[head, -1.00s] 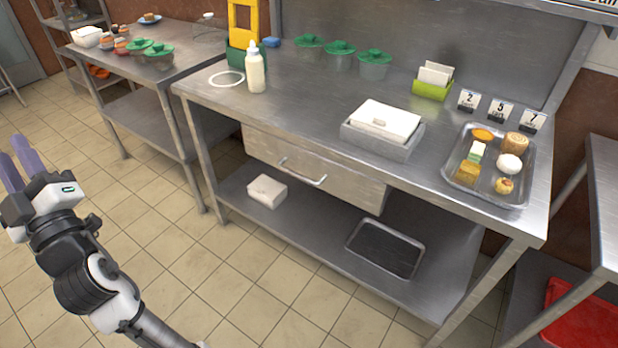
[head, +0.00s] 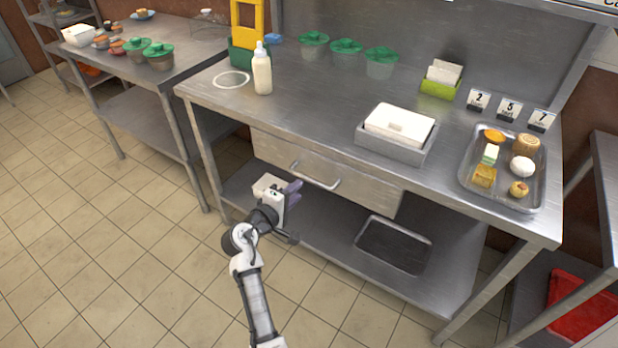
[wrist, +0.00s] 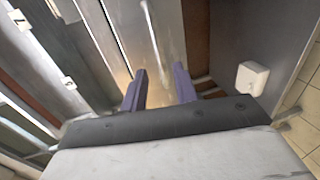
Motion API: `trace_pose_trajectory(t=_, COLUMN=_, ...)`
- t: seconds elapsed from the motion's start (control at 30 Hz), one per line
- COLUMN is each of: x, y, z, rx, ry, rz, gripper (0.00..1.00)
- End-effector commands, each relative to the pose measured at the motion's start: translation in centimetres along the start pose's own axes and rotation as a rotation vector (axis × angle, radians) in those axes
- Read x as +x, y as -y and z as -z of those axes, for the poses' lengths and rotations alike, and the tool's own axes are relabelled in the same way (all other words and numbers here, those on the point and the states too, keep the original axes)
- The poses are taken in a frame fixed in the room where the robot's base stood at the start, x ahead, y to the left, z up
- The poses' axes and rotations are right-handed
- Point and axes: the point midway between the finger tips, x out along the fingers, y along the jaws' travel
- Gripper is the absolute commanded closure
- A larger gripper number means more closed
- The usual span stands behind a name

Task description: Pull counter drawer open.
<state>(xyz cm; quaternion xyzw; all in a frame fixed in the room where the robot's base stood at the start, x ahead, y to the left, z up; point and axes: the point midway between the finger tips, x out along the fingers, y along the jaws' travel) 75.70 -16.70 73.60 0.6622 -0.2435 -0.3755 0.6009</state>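The counter drawer (head: 350,185) is a wide metal-fronted drawer under the middle steel counter. It looks shut, with its front close under the counter's edge. Its handle (head: 316,177) is a pale bar across the front. My gripper (head: 295,192) is in front of the drawer, just below and left of the handle in the head view. Its two purple fingers (wrist: 158,88) are apart, with nothing seen held between them in the wrist view. I cannot tell the exact gap from the fingers to the handle.
The counter (head: 300,105) carries a bottle (head: 262,72), a grey box with white sheets (head: 393,143) and a food tray (head: 466,190). A white box (wrist: 252,78) and a dark tray (head: 393,247) are on the lower shelf. The floor in front is clear.

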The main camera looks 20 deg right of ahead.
Motion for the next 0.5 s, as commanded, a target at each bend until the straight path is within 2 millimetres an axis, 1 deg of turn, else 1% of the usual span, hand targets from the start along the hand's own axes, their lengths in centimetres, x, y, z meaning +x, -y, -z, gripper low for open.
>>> trace_pose_trajectory(t=0.03, x=1.2, y=-0.2, z=0.0, rx=-0.001, ry=0.004, rz=-0.001, gripper=0.71)
trace_pose_trajectory(t=0.2, x=4.6, y=-0.2, z=0.0, rx=-0.001, ry=0.002, rz=0.000, gripper=0.71)
trace_pose_trajectory(t=0.3, x=6.2, y=-0.2, z=0.1, rx=0.000, ry=-0.001, rz=0.000, gripper=0.71)
trace_pose_trajectory(t=0.4, x=7.2, y=-0.2, z=0.1, rx=0.001, ry=-0.002, rz=-0.001, gripper=0.71)
trace_pose_trajectory(t=0.5, x=7.8, y=0.0, z=0.1, rx=0.001, ry=-0.003, rz=0.000, gripper=0.71)
